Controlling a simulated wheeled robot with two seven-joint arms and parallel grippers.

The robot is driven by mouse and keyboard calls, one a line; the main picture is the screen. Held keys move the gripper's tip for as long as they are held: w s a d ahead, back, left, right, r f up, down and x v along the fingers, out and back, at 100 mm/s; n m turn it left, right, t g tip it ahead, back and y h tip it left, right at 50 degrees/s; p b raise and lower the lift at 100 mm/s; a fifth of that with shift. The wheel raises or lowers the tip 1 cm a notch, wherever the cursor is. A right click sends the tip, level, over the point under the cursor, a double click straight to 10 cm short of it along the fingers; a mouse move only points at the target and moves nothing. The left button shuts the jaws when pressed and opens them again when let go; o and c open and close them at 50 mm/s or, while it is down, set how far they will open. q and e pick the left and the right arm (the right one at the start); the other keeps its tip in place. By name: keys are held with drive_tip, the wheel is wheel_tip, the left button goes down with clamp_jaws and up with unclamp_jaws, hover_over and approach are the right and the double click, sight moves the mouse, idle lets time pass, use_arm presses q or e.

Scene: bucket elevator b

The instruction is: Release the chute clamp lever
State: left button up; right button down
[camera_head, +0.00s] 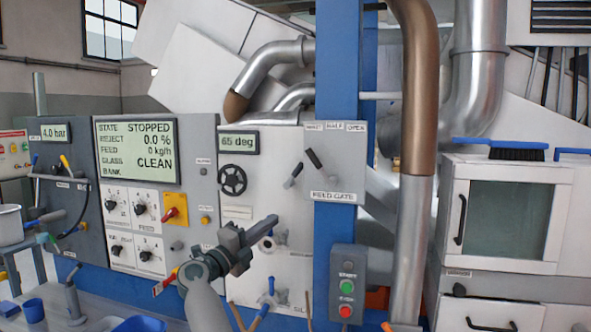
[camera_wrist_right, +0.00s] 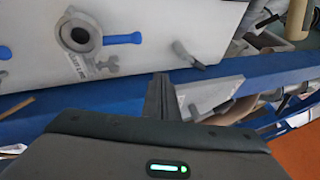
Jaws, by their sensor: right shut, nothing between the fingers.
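My right gripper (camera_head: 250,236) is in front of the grey machine panel, its fingers shut and empty. In the right wrist view its closed fingers (camera_wrist_right: 161,98) point at the panel's lower edge. There, a round grey collar (camera_wrist_right: 79,32) with a blue lever (camera_wrist_right: 122,39) sits on the panel, apart from the fingers. The lever points right. A label is below the collar, too small to read. In the head view a blue-handled fitting (camera_head: 262,311) shows low on the panel. I cannot tell which part is the chute clamp lever. My left gripper is out of view.
A grey peg (camera_wrist_right: 187,54) sticks out of the panel near the fingers. A blue post (camera_head: 340,225) with a button box (camera_head: 347,285) stands right of the gripper. A selector panel (camera_head: 163,230) is to the left. A blue bin (camera_head: 147,325) is at the bottom.

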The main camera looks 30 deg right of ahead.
wheel_tip(320, 180, up, 9)
drive_tip(key=s+m+g+y+p, duration=0.2)
drive_tip(key=m+y, duration=0.1)
drive_tip(key=m+y+p, duration=0.1)
drive_tip(key=y, duration=0.2)
approach(296, 177)
drive_tip(key=s+a, duration=0.2)
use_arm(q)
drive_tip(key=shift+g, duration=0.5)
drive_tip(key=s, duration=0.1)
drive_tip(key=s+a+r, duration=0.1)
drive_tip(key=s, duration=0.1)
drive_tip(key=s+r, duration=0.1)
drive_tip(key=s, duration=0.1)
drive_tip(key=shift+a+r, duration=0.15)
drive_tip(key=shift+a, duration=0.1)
use_arm(e)
drive_tip(key=shift+d+r, duration=0.15)
drive_tip(key=shift+r, duration=0.3)
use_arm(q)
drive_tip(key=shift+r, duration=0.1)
use_arm(e)
drive_tip(key=shift+d, duration=0.15)
